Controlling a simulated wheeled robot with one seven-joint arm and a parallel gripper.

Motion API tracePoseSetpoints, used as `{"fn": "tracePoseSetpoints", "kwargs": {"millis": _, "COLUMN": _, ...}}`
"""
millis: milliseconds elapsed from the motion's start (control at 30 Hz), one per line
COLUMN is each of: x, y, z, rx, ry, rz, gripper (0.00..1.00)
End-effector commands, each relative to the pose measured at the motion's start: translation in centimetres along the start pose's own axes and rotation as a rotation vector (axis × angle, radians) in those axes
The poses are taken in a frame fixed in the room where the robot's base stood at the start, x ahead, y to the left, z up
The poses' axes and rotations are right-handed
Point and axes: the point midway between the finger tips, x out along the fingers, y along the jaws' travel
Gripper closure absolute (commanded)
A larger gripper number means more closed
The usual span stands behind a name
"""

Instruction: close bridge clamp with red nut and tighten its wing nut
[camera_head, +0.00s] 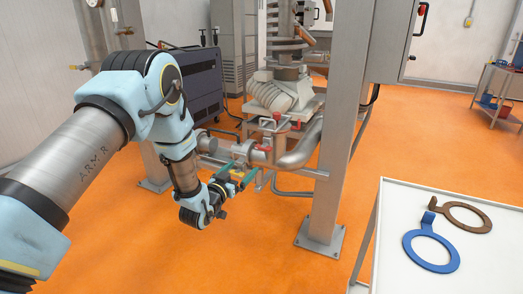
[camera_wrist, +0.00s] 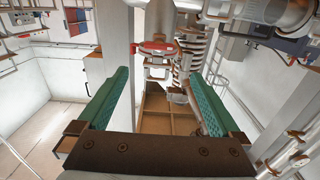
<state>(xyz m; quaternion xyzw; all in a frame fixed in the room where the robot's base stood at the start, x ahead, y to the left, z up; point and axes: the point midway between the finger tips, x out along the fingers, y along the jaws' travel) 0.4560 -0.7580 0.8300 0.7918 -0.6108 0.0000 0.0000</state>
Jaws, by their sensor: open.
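My gripper (camera_head: 238,173) reaches toward the pipework, its two green-padded fingers pointing at it. In the wrist view, my gripper (camera_wrist: 156,76) is open, with wide empty space between the green pads. A red part (camera_wrist: 156,47) on a grey metal fitting shows ahead, between and above the fingertips, apart from them. In the head view, small red parts sit on the pipework, one low near the fingers (camera_head: 265,148) and one higher on a valve (camera_head: 277,116). I cannot tell which is the clamp's red nut, nor whether the clamp is open or closed.
A grey steel post (camera_head: 341,130) stands right of the pipework. A white table (camera_head: 395,265) at the right front holds a blue ring tool (camera_head: 431,250) and a brown ring tool (camera_head: 466,216). A dark cabinet (camera_head: 190,85) stands behind my arm. Orange floor (camera_head: 270,250) is clear in front.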

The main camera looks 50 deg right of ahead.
Motion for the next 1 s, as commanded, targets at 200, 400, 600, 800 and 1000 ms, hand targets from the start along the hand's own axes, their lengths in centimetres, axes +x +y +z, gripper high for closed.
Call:
{"fn": "tracePoseSetpoints", "kwargs": {"millis": 200, "x": -0.7, "y": -0.1, "z": 0.0, "rx": 0.0, "ry": -0.001, "rz": -0.001, "gripper": 0.0}}
{"fn": "tracePoseSetpoints", "kwargs": {"millis": 400, "x": -4.0, "y": -0.1, "z": 0.1, "rx": -0.002, "ry": -0.003, "rz": -0.001, "gripper": 0.0}}
{"fn": "tracePoseSetpoints", "kwargs": {"millis": 600, "x": -7.7, "y": 0.0, "z": 0.1, "rx": -0.002, "ry": -0.002, "rz": -0.001, "gripper": 0.0}}
{"fn": "tracePoseSetpoints", "kwargs": {"millis": 800, "x": -9.7, "y": -0.1, "z": 0.0, "rx": 0.0, "ry": -0.001, "rz": -0.001, "gripper": 0.0}}
{"fn": "tracePoseSetpoints", "kwargs": {"millis": 1000, "x": -10.1, "y": 0.0, "z": 0.0, "rx": 0.0, "ry": 0.001, "rz": -0.001, "gripper": 0.0}}
